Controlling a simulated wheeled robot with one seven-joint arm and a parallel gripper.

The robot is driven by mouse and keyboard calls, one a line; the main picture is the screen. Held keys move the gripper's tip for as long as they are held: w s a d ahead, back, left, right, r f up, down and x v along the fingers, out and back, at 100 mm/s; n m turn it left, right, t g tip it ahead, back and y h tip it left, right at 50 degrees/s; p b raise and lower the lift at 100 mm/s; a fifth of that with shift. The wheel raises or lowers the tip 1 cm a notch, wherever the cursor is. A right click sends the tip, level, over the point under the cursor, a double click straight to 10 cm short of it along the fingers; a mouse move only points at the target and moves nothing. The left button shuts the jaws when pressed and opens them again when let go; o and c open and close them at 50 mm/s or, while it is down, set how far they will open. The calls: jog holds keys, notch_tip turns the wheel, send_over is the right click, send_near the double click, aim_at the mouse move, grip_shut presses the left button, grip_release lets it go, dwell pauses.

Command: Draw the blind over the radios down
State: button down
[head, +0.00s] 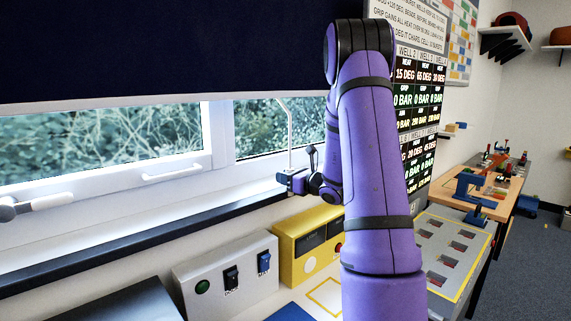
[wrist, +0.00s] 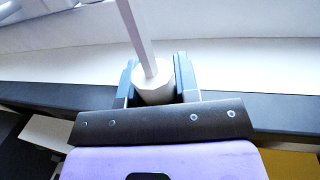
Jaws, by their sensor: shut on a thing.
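The dark navy blind (head: 160,45) covers the upper part of the window in the head view, with its pale bottom edge across the panes. A thin white pull rod (head: 290,130) hangs from near that edge. My gripper (head: 285,181) is at its lower end, in front of the window ledge. In the wrist view the white knob (wrist: 155,88) at the rod's foot sits between both fingers of my gripper (wrist: 157,72), which is shut on it. The rod rises slightly tilted from the knob. My arm hides part of the window's right side.
A yellow box (head: 288,240) and a grey box with switches (head: 220,278) stand below the dark sill edge (head: 110,246). Window handles (head: 170,171) protrude from the frame. A workbench (head: 485,195) with a blue fixture stands at right; floor beyond is clear.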

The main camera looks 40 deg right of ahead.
jog(key=shift+f, duration=0.35)
jog(key=c, duration=0.8)
grip_release()
jog(key=shift+c, duration=0.2)
jog(key=s+d, duration=0.1)
jog(key=s, duration=0.9)
jog(key=shift+s+d, duration=0.25)
jog(key=shift+s, duration=0.1)
jog(key=shift+c, duration=0.3)
